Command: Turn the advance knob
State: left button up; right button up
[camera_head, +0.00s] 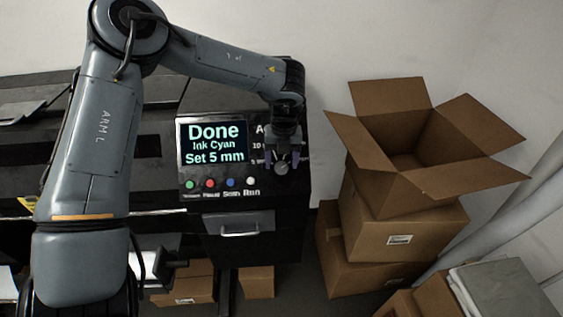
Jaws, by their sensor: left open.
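A small round grey knob (282,169) sits on the black printer's control panel, to the right of the screen. My left gripper (283,160) is open at the knob, with its fingers on either side of it. Whether the fingers touch the knob I cannot tell. The gripper and wrist cover part of the panel's printed text. The screen (212,142) reads "Done", "Ink Cyan", "Set 5 mm". Below it is a row of coloured buttons (210,183): green, red, blue and white. My right gripper is not in view.
The black printer (290,215) fills the left and middle, with a handled drawer front (240,225) below the panel. Stacked cardboard boxes (400,230), the top one open, stand close on the right. Pipes (500,215) run along the white wall.

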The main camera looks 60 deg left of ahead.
pick_arm(q)
jog(key=shift+f, duration=0.75)
jog(key=c, duration=1.1)
jog(key=shift+o, duration=0.2)
